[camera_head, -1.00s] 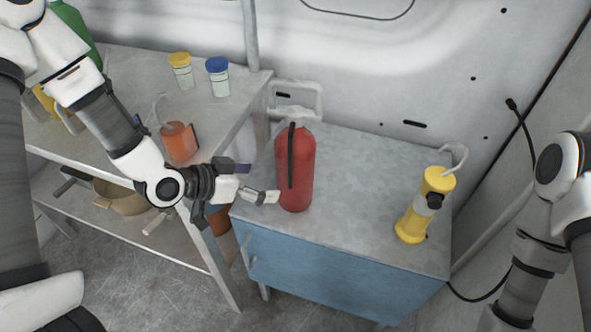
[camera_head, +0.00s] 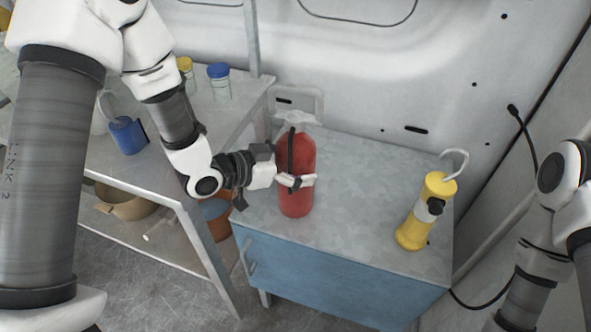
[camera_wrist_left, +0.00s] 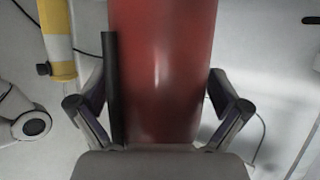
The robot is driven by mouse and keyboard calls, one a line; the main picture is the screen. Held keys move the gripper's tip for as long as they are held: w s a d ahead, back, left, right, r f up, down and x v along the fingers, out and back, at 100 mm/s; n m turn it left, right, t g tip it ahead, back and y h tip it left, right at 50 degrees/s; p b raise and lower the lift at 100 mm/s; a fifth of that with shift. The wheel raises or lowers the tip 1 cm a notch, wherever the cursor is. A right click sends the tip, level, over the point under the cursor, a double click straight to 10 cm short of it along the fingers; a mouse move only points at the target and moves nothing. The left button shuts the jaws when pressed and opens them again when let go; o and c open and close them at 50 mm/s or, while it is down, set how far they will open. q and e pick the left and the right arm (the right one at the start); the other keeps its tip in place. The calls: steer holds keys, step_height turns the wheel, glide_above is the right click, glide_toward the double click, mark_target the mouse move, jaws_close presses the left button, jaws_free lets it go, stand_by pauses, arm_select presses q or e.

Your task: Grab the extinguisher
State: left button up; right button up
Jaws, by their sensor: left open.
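The red fire extinguisher (camera_head: 298,200) stands upright on the grey top of the blue cabinet, its black hose (camera_head: 291,150) down its side. My left gripper (camera_head: 295,181) is open at its middle, with fingers around it. In the left wrist view the extinguisher (camera_wrist_left: 165,70) fills the space between the open fingertips of my left gripper (camera_wrist_left: 155,95). Clear gaps show beside it, so the fingers are not closed on it. My right arm shows at the right edge of the head view; its gripper is out of view.
A yellow lamp-like device with a hook (camera_head: 413,228) stands on the right of the cabinet top (camera_head: 350,225). On the left bench are a blue bottle (camera_head: 128,136) and two capped jars (camera_head: 219,82). A wall is close behind the cabinet.

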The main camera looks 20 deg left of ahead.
arm_select(q)
steer(key=c, duration=1.6)
steer(key=shift+r, duration=0.1)
steer(key=shift+c, duration=0.2)
steer(key=shift+r, duration=0.1)
